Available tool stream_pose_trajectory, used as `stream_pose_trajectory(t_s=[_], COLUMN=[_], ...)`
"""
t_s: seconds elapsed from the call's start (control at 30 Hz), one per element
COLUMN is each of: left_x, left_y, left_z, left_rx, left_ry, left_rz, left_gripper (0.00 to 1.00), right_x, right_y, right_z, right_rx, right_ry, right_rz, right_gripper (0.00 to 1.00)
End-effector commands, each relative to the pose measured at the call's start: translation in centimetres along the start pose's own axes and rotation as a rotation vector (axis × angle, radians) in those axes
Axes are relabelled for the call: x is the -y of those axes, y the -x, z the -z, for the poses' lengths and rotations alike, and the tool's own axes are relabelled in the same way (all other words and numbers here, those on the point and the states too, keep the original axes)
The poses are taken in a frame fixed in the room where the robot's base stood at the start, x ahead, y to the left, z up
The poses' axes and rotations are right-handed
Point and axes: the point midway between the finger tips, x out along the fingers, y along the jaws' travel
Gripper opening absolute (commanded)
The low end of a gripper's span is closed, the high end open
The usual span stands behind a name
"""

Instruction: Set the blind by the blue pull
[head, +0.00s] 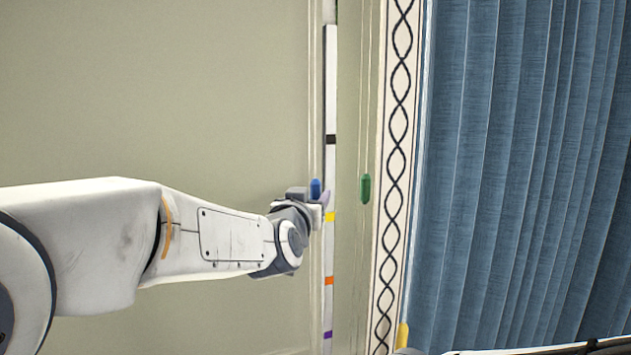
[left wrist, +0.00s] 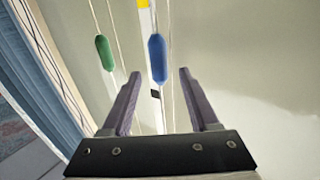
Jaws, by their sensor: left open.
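The blue pull (head: 316,188) hangs on a cord in front of the wall, right at my left gripper (head: 320,203). In the left wrist view the blue pull (left wrist: 157,58) shows in the gap between the fingertips of my left gripper (left wrist: 159,76), or just beyond it. The fingers are open and apart from the pull on both sides. A green pull (head: 365,188) hangs on its own cord to the right; it also shows in the left wrist view (left wrist: 104,52), outside the fingers. The blind itself cannot be made out. My right gripper is not in view.
A white upright strip (head: 330,90) with black, yellow, orange and purple marks stands behind the pulls. A patterned border (head: 397,150) and a blue curtain (head: 520,170) are to the right. The wall (head: 170,90) at left is bare.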

Motion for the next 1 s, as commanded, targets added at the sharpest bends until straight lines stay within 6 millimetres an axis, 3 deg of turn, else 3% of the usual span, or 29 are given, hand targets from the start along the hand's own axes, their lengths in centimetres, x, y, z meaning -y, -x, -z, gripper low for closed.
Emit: stream_pose_trajectory(t_s=[0.03, 0.3, 0.67, 0.83, 1.0], left_x=[0.0, 0.0, 0.0, 0.0, 0.0], left_y=[-1.1, -4.2, -4.7, -4.7, -4.6], left_z=[0.4, 0.2, 0.0, 0.0, 0.0], left_rx=[0.003, 0.001, 0.0, 0.0, 0.0], left_ry=[-0.001, 0.001, 0.001, 0.001, 0.001], left_rz=[0.002, 0.0, -0.001, -0.001, 0.0], left_gripper=[0.61, 0.61, 0.61, 0.0, 0.0], right_x=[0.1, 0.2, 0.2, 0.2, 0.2], right_y=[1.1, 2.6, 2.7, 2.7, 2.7], right_z=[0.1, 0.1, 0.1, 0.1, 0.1], right_rx=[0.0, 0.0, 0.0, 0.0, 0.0], right_ry=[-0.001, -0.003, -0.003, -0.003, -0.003], right_rz=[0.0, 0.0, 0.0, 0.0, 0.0], right_gripper=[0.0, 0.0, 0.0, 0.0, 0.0])
